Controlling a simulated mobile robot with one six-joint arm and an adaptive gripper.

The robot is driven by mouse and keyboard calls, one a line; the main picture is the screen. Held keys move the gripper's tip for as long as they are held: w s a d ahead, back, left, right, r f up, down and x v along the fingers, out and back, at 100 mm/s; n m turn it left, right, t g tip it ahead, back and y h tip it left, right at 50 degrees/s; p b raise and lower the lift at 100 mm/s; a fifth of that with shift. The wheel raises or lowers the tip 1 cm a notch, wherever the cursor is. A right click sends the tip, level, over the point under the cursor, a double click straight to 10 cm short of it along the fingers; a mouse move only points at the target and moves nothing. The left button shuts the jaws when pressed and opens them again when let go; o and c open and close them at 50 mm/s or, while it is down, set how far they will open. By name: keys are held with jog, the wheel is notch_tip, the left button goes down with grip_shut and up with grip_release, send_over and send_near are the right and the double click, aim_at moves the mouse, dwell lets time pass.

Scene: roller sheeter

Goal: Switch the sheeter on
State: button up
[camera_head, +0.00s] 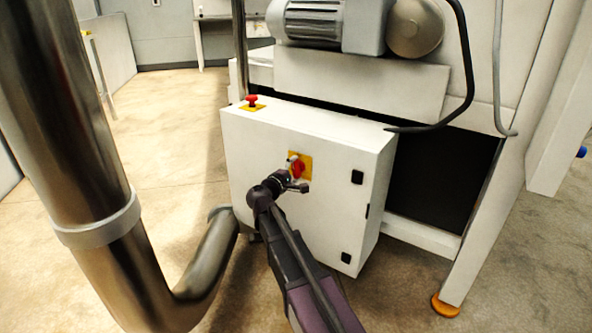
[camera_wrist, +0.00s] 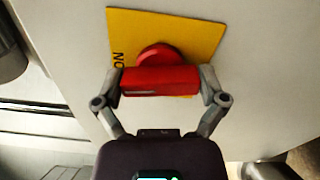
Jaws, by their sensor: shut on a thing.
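The sheeter's switch is a red rotary knob (camera_head: 298,168) on a yellow plate (camera_head: 306,160) on the front of a white control cabinet (camera_head: 250,150). In the wrist view the red knob (camera_wrist: 160,80) fills the space between the two fingers, its bar lying across the picture. The letters "ON" show at the left of the yellow plate (camera_wrist: 190,36); other markings are hidden. My gripper (camera_wrist: 160,84) is shut on the knob, a finger at each end of its bar. In the head view my gripper (camera_head: 292,175) reaches the cabinet front from below and partly covers the knob.
A red emergency button (camera_head: 252,99) sits on the cabinet's top left. A thick metal pipe (camera_head: 85,170) stands to the left and curves near the cabinet's lower left. A grey motor (camera_head: 325,22) and black cable (camera_head: 468,75) are above. Open floor (camera_head: 165,130) lies at left.

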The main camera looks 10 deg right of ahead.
jog(key=shift+m, duration=1.1)
jog(key=o, duration=0.8)
jog(key=shift+s+a, duration=0.1)
jog(key=v, duration=1.1)
jog(key=shift+s+a, duration=0.2)
jog(key=shift+s, duration=0.05)
